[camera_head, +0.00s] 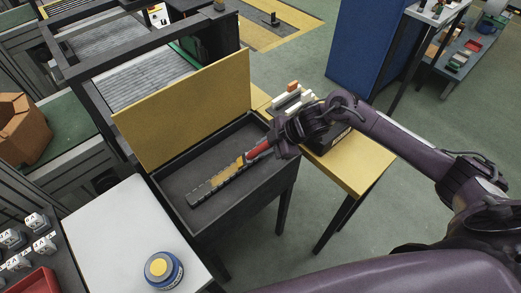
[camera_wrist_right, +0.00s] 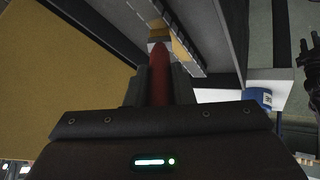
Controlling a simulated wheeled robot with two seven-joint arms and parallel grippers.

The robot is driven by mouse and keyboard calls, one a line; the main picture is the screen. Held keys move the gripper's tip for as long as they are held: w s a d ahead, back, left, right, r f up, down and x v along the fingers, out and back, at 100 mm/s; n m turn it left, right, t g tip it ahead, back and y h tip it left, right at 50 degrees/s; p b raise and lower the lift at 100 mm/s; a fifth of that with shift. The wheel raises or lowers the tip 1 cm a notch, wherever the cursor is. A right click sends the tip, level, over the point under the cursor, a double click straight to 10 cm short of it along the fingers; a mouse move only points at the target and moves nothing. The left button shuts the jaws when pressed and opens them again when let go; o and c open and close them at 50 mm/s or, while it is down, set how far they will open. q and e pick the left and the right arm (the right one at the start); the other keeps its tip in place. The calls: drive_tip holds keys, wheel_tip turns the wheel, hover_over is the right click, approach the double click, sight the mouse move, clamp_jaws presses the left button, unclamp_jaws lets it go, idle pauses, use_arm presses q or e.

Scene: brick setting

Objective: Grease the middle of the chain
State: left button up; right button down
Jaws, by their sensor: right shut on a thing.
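A grey chain (camera_head: 213,188) lies slantwise in a dark open box (camera_head: 178,165). Yellow grease covers part of it around its middle and toward its right end. My right gripper (camera_head: 272,146) is shut on a brush with a red handle (camera_head: 257,151). The brush head (camera_head: 241,159) is at the greased part of the chain; touching cannot be told for sure. The red handle also shows between the fingers in the right wrist view (camera_wrist_right: 160,75), with the chain (camera_wrist_right: 185,45) beyond it. A blue tin with yellow on top (camera_head: 163,268) stands on a white table. A dark pronged shape at the wrist view's right edge looks like my left gripper (camera_wrist_right: 308,55).
A yellow panel (camera_head: 185,110) stands up along the box's back side. A yellow side table (camera_head: 350,160) with small parts stands right of the box, under my right arm. The white table (camera_head: 110,235) is mostly clear. White-and-black blocks (camera_head: 40,225) and a red bin (camera_head: 38,282) are at lower left.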

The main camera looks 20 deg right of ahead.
drive_tip(key=shift+w+d, duration=0.9)
drive_tip(key=shift+d, duration=1.25)
drive_tip(key=shift+s+a+p, duration=0.4)
drive_tip(key=shift+s+a, duration=0.05)
drive_tip(key=shift+a, duration=0.55)
drive_tip(key=shift+s+a+p, duration=0.4)
drive_tip(key=shift+a, duration=0.55)
drive_tip(key=shift+s+a+p, duration=0.4)
drive_tip(key=shift+s+a, duration=0.05)
drive_tip(key=shift+a, duration=0.55)
drive_tip(key=s+a+p, duration=0.3)
drive_tip(key=a, duration=0.6)
drive_tip(key=shift+s, duration=0.35)
